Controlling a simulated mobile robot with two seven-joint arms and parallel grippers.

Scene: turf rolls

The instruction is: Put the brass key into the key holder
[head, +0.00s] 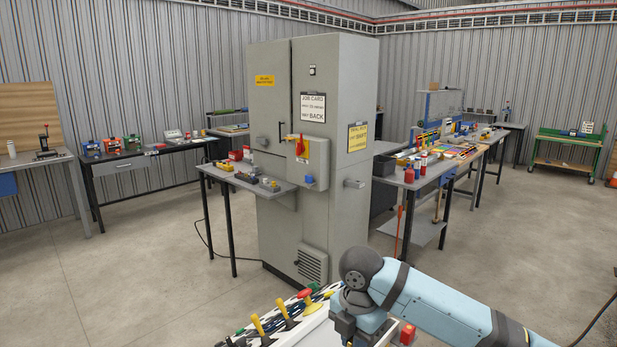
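I cannot make out the brass key or the key holder; any small key here is too small or hidden to tell. A tall grey cabinet (282,105) stands in the middle, with a grey switch box (312,160) and red handle (299,146) on its front. A small shelf (232,176) beside that box carries several small items. My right arm comes in from the right and bends down at the bottom centre; its dark end is cut off by the picture's edge and its fingers cannot be seen. My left gripper is not in view.
A light tray (318,329) with a yellow-handled tool (259,326) and a red-topped item (309,298) lies at the bottom, close to my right arm. Workbenches stand left (160,157) and right (428,177) of the cabinet. The concrete floor (140,260) at left is largely clear.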

